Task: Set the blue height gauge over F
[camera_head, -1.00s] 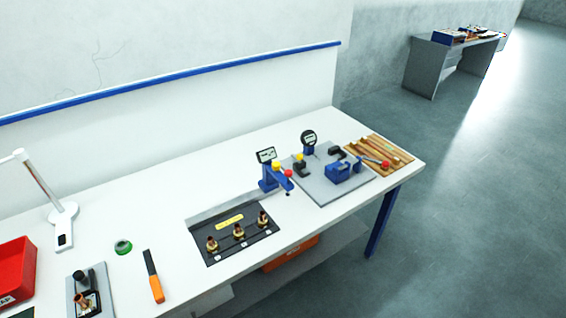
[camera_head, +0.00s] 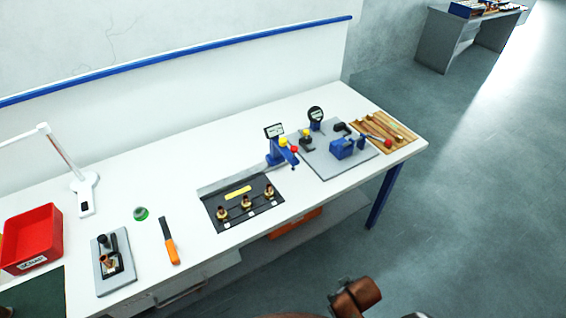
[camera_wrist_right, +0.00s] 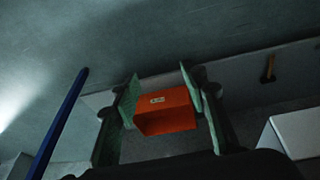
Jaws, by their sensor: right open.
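The blue height gauge (camera_head: 272,155), with a digital display, a yellow knob and a red ball, stands upright on the white bench at the back right corner of a black fixture plate (camera_head: 228,220). The plate holds three brass fittings, a left one (camera_head: 222,213), a middle one (camera_head: 246,203) and a right one (camera_head: 269,192). Small white labels lie by them; their letters are too small to read. My right gripper (camera_wrist_right: 160,75) is open and empty in the right wrist view, below bench height and away from the gauge. My left gripper is out of view.
A grey plate (camera_head: 322,166) with a dial gauge and blue vise stands right of the height gauge, beside a wooden tray (camera_head: 394,146). An orange-handled tool (camera_head: 170,247), green tape (camera_head: 141,213) and red bin (camera_head: 40,232) lie left. An orange bin (camera_wrist_right: 165,112) sits under the bench.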

